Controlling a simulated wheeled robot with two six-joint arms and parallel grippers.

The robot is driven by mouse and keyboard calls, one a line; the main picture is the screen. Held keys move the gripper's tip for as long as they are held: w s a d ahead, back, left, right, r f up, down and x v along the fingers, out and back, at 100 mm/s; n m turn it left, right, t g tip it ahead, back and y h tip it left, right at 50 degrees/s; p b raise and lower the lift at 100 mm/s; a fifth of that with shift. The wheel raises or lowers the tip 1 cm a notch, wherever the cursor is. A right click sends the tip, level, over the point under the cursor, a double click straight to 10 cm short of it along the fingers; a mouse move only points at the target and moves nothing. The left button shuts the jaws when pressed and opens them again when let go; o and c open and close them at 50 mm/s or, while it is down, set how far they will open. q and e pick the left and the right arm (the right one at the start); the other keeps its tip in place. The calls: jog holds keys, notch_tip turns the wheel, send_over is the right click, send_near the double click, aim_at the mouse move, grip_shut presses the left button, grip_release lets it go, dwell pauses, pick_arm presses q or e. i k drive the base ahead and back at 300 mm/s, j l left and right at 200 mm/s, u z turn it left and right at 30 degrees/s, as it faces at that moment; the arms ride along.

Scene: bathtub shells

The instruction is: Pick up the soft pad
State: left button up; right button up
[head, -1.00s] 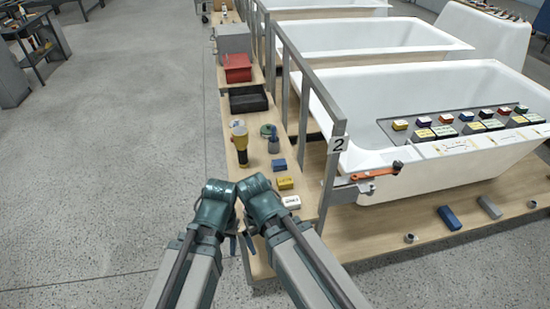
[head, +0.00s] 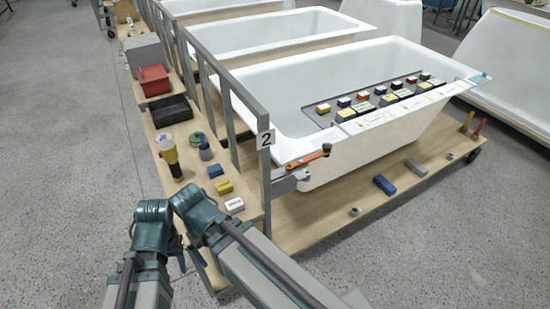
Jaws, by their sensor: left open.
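Three small blocks lie in a row on the narrow wooden bench: a blue block (head: 215,171), a yellow block (head: 223,187) with dark marking, and a white block (head: 234,205) with dark lettering. I cannot tell which thing, if any of these, is the soft pad. My left gripper (head: 180,262) is open, low by the near end of the bench, partly hidden by my wrists. It is short of the blocks and touches none of them. My right gripper is largely hidden behind its own wrist beside the left one, so its jaws do not show clearly.
A yellow-black torch (head: 171,158), a grey-blue bottle (head: 205,150), a black tray (head: 172,111) and a red bin (head: 152,81) stand further along the bench. A metal rail post (head: 265,185) separates it from the white bathtub (head: 345,155). Floor at left is clear.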

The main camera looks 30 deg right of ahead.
aim_at(225, 187)
jog(key=i+j, duration=0.2)
jog(key=j, duration=0.15)
jog(key=i+j, duration=0.25)
jog(key=i+j+z, duration=0.1)
jog(key=j, duration=0.35)
jog(key=i, duration=0.1)
